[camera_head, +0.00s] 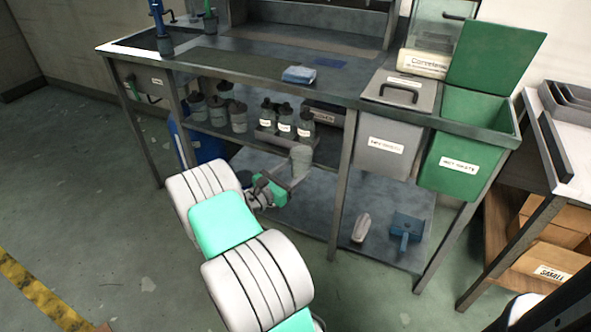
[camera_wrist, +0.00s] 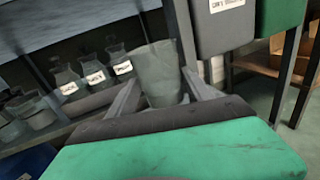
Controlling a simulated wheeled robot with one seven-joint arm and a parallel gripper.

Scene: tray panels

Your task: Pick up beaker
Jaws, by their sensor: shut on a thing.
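The beaker (camera_head: 301,160) is a pale grey, cup-like vessel in front of the middle shelf of the workbench. In the wrist view the beaker (camera_wrist: 158,72) stands between my two fingers, slightly tilted in the picture. My gripper (camera_head: 290,184) reaches in from the front and is shut on the beaker. In the wrist view my gripper (camera_wrist: 155,92) has one finger on each side of it. The beaker's lower part is partly hidden by the gripper body in the wrist view.
Several labelled bottles (camera_head: 285,124) stand in a tray on the middle shelf, close to the left of the beaker. A bench leg (camera_head: 342,185) is close to its right. A grey bin (camera_head: 387,145) and a green bin (camera_head: 460,160) hang further right. A scoop (camera_head: 405,226) lies on the lower shelf.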

